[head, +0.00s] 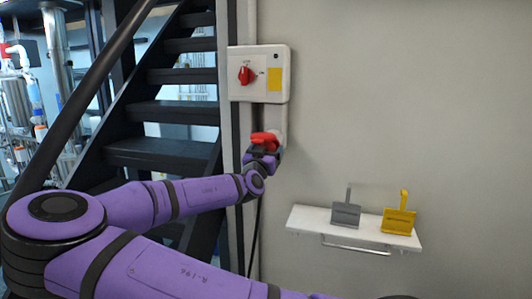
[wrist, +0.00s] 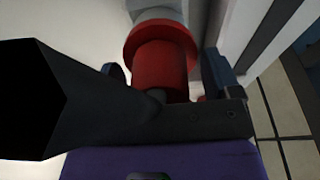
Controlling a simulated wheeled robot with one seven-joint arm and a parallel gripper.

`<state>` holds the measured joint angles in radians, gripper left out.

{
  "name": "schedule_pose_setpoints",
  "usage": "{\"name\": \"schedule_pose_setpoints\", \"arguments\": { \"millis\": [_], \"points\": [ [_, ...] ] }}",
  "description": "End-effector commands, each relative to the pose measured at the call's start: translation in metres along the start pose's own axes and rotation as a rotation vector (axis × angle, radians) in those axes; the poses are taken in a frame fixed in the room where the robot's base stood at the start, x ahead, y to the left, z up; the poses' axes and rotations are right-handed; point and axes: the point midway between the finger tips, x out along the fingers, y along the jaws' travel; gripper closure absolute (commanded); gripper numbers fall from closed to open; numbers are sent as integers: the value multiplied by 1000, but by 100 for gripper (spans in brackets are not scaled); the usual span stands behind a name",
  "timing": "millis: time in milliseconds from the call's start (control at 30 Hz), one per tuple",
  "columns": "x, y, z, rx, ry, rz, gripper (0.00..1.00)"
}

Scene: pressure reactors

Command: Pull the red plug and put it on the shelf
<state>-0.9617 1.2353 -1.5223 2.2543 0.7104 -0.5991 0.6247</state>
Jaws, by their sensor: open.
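The red plug (head: 265,138) sits at the socket below the white switch box in the head view. It also shows close up in the wrist view (wrist: 160,65), with its wide red collar against the grey socket (wrist: 158,13). My gripper (head: 263,154) is at the plug. In the wrist view its open fingers (wrist: 165,80) stand on either side of the red body. Whether a finger touches the plug cannot be told. The white shelf (head: 310,222) is on the wall at the lower right, with a rail under its front edge.
A grey scoop-like item (head: 346,213) and a yellow one (head: 398,220) stand on the shelf; its left end is bare. The switch box (head: 246,90) with a red knob is above the plug. Dark stairs (head: 165,152) and a handrail are at left.

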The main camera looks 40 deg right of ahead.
Motion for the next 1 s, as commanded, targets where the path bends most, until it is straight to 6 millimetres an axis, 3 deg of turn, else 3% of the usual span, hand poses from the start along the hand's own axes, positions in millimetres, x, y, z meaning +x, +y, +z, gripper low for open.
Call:
{"name": "schedule_pose_setpoints", "arguments": {
  "millis": [767, 1000],
  "points": [
    [0, 0, 0, 0, 0, 0, 17],
    [0, 0, 0, 0, 0, 0, 70]
  ]
}}
